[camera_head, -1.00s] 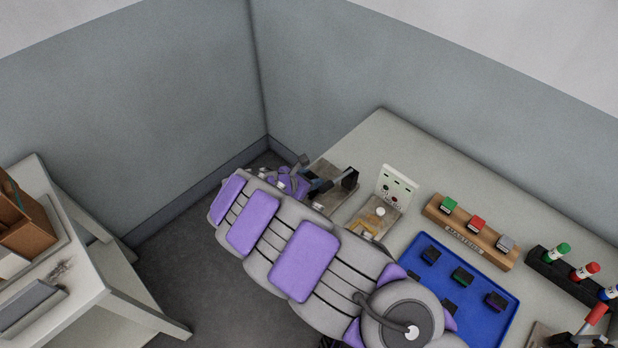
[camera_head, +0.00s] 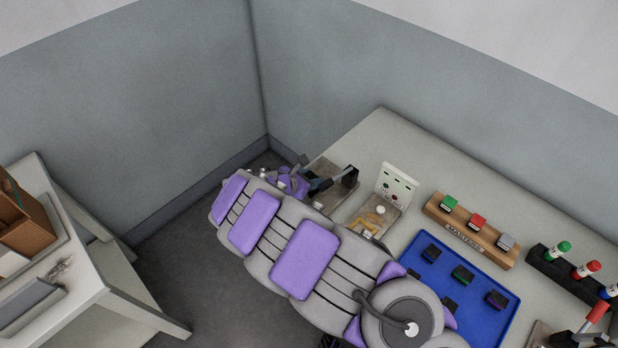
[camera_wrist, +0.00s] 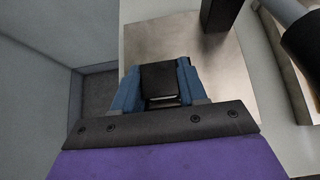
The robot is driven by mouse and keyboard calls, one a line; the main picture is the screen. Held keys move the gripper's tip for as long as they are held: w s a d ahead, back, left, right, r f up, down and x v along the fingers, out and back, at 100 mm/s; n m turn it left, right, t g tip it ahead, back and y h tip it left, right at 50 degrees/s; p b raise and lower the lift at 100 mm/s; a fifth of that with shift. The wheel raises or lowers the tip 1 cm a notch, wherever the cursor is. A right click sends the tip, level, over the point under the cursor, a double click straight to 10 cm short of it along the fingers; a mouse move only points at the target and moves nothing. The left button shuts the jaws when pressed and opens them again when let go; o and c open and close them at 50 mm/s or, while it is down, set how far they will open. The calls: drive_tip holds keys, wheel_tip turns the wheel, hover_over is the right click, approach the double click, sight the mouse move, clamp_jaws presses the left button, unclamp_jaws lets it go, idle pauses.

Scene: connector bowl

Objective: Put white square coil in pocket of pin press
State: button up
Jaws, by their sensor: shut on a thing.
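My gripper (camera_wrist: 157,78) has blue fingers closed on the sides of a dark block (camera_wrist: 158,82) with a thin pale strip at its near end. I see no clearly white square coil, and cannot tell if this block is it. In the wrist view it is over or beside a bare metal plate (camera_wrist: 190,62) with a black upright (camera_wrist: 219,12). In the head view the plate (camera_head: 343,203) and black upright (camera_head: 350,175) stand at the bench's far left end, with my gripper (camera_head: 319,187) at the plate's left side. Whether this is the pin press, and any pocket, I cannot tell.
Right of the plate is a fixture with a white dotted panel (camera_head: 397,182). Beyond are a wooden holder (camera_head: 470,242), a blue tray (camera_head: 412,262) with several dark blocks, a black marker rack (camera_head: 545,264) and a red-handled tool (camera_head: 594,316). Walls stand close behind the bench.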

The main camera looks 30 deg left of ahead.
drive_tip(key=shift+s+d+f, duration=0.1)
drive_tip(key=shift+s+f, duration=0.05)
drive_tip(key=shift+f, duration=0.3)
drive_tip(key=shift+s+d+f, duration=0.15)
drive_tip(key=shift+f, duration=0.25)
drive_tip(key=shift+s+d+f, duration=0.15)
drive_tip(key=shift+f, duration=0.25)
drive_tip(key=o, duration=0.9)
drive_tip(key=shift+f, duration=0.1)
drive_tip(key=shift+c, duration=0.2)
drive_tip(key=shift+o, duration=1.3)
drive_tip(key=shift+s, duration=0.15)
drive_tip(key=shift+o, duration=0.5)
drive_tip(key=w+a+r+p+v, duration=0.1)
drive_tip(key=p+v, duration=0.2)
drive_tip(key=v, duration=0.9)
drive_tip(key=d+p+v, duration=0.1)
drive_tip(key=v, duration=0.5)
drive_tip(key=shift+w+a+r+p, duration=0.15)
drive_tip(key=shift+a+r+p, duration=0.15)
drive_tip(key=shift+r, duration=0.05)
